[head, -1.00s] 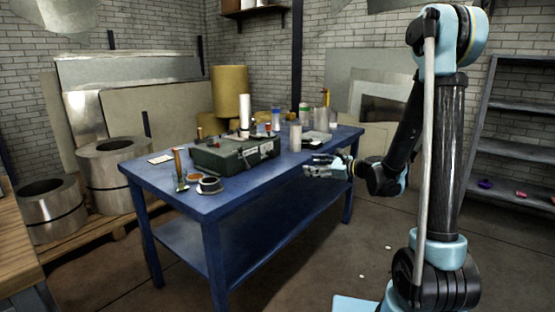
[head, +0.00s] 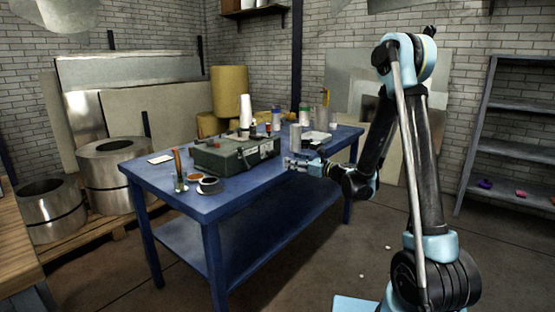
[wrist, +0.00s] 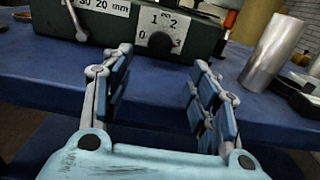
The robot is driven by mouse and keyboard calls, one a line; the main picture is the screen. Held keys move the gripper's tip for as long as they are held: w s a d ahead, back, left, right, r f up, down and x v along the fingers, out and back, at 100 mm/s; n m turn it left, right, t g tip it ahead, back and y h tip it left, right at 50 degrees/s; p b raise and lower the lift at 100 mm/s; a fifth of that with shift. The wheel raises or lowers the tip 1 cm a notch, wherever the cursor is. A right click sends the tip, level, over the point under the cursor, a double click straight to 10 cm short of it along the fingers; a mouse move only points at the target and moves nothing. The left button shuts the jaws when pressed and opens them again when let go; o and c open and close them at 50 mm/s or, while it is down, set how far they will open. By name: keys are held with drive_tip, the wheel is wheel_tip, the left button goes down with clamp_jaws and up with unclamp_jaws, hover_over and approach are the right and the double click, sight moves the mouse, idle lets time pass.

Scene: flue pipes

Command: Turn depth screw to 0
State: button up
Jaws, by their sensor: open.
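The green machine (head: 235,152) sits on the blue table and shows close up in the wrist view (wrist: 215,40). On its front is a white dial plate with a round black knob (wrist: 160,43), which I take for the depth screw. The numbers 1, 2 and 3 show around it. A small red mark shows at the knob's right, near the 3, but it is too small to read surely. My gripper (wrist: 158,88) is open and empty, fingers spread toward the machine, with the knob ahead between them, apart from it. In the head view my gripper (head: 292,165) is at the table's front edge.
The blue table (wrist: 60,75) is clear just before the machine. A metal cylinder (wrist: 272,52) stands right of it. A "30 20 mm" scale (wrist: 103,6) and a lever (wrist: 76,22) are left of the dial.

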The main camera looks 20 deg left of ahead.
sight(274, 155)
drive_tip(key=x, duration=1)
drive_tip(key=c, duration=1.1)
